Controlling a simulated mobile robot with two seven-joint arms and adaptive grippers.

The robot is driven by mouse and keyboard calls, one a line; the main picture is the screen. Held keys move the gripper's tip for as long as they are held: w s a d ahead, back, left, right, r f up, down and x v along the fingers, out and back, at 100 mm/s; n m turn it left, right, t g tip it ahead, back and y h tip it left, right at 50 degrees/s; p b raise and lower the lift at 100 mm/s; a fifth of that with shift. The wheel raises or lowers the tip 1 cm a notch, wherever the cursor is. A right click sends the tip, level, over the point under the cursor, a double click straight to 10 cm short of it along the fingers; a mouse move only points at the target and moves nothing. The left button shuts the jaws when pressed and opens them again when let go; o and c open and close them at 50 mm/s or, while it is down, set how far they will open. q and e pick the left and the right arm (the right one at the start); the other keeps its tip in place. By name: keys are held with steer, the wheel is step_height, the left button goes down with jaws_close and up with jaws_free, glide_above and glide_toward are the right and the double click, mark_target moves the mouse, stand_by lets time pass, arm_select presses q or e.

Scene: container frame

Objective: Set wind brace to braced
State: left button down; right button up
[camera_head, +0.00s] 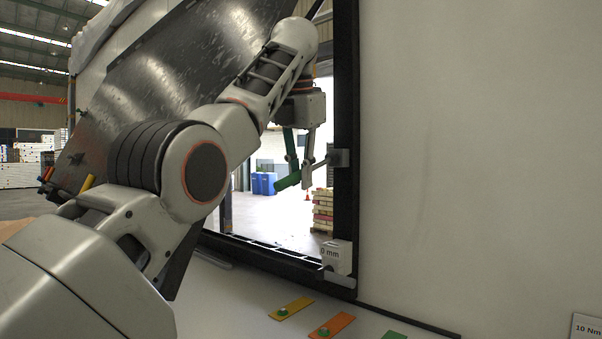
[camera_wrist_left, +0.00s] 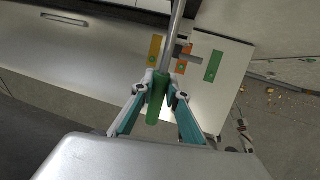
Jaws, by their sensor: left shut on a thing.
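The wind brace appears to be the lever with a green handle (camera_head: 287,181) and a grey rod (camera_head: 318,165), which runs to a grey bracket (camera_head: 339,158) on the dark upright of the frame (camera_head: 346,90). The handle slants down to the left from the bracket. My left gripper (camera_head: 298,180) is shut on the green handle. In the left wrist view the handle (camera_wrist_left: 157,100) sits between the fingertips (camera_wrist_left: 161,88), with the rod (camera_wrist_left: 177,22) running away from it. No marking for the braced position is readable. My right gripper is not in view.
A block marked "0 mm" (camera_head: 337,257) sits at the frame's lower corner. Yellow (camera_head: 291,308), orange (camera_head: 332,325) and green (camera_head: 394,335) plates lie on the pale surface below. A large dark panel (camera_head: 165,85) leans behind my arm. A pale wall (camera_head: 480,150) fills the right.

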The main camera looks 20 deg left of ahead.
arm_select(q)
steer(key=c, duration=2)
jaws_free()
steer(key=shift+a, duration=0.1)
steer(key=shift+f, duration=0.1)
